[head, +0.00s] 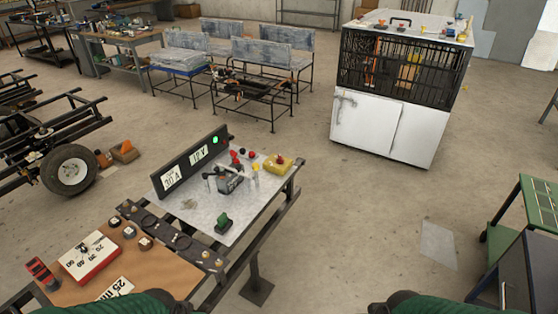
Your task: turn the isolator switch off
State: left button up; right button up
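A metal-topped bench (190,212) stands in the centre-left of the head view. On its far right corner is a yellow box with a red knob (280,162), which looks like the isolator switch; its knob position is too small to tell. A dark meter panel (170,180) stands upright along the bench's back left edge. Green parts of what seem to be my arms show at the bottom edge. Neither gripper is in view.
A grey device (230,182) with red and black knobs around it sits mid-bench. A green block (223,222) lies near the front edge. A brown board (150,268) with a red and white box (90,256) is at the near left. A green cart (540,205) stands right. Open floor lies between.

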aim_at(280, 160)
jog(key=u, duration=0.45)
jog(key=i+l+u, duration=0.25)
jog(key=u, duration=0.15)
jog(key=i+l+u, duration=0.35)
jog(key=l+u, duration=0.4)
jog(key=i+l, duration=0.05)
